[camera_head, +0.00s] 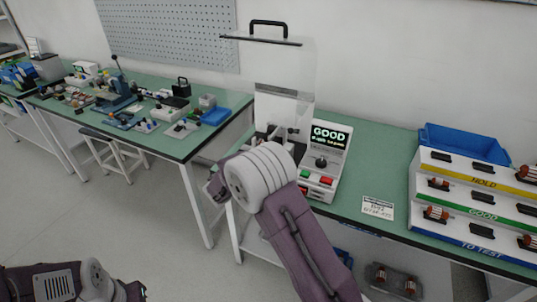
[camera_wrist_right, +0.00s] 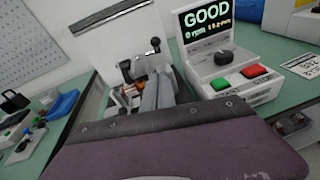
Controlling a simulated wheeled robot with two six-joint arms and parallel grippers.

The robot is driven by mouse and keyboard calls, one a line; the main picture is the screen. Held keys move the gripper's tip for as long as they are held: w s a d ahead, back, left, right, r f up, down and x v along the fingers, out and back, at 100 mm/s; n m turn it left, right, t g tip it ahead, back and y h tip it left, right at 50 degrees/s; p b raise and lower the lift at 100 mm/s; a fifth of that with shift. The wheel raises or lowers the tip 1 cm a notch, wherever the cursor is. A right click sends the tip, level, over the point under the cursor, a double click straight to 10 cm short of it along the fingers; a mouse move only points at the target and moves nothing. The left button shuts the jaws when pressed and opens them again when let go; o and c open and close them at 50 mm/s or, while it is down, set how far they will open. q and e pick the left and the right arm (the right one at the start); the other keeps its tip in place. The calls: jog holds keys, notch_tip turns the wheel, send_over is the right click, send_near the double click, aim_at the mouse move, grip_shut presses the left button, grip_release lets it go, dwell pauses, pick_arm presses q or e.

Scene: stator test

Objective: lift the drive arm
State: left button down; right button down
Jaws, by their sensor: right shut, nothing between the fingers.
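The tester (camera_head: 327,160) stands on the green bench, its screen reading GOOD; in the right wrist view its console (camera_wrist_right: 225,65) is at upper right. Its clear cover (camera_head: 283,65) is raised. The drive arm appears to be the dark-knobbed lever (camera_wrist_right: 126,68) in the test bay, beside the console. Some coppery parts sit low in the bay, partly hidden by my fingers. My right gripper (camera_wrist_right: 158,90) is shut and empty, its fingers pointing into the bay close to the lever; contact cannot be told. In the head view my right wrist hides it. My left gripper (camera_head: 135,291) is low at bottom left, its fingers unclear.
A tiered rack (camera_head: 470,213) labelled HOLD, GOOD and TO TEST holds several rotors at right, with a blue bin (camera_head: 462,143) behind. A label card (camera_head: 377,208) lies on the bench between. Another bench at left carries tools and a blue tray (camera_head: 216,116).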

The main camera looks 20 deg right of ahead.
jog(key=w+d+r, duration=0.1)
jog(key=w+d, duration=0.4)
jog(key=d, duration=0.2)
jog(key=shift+d+p, duration=0.4)
jog(key=shift+p, duration=0.05)
jog(key=r+p, duration=0.1)
jog(key=p, duration=0.2)
jog(key=w+d+r+g+y+p, duration=0.1)
jog(key=r+p, duration=0.1)
jog(key=p, duration=0.2)
jog(key=d+r+g+y+p, duration=0.1)
jog(key=p, duration=0.3)
jog(key=shift+w+r, duration=0.3)
jog(key=shift+a+f, duration=0.1)
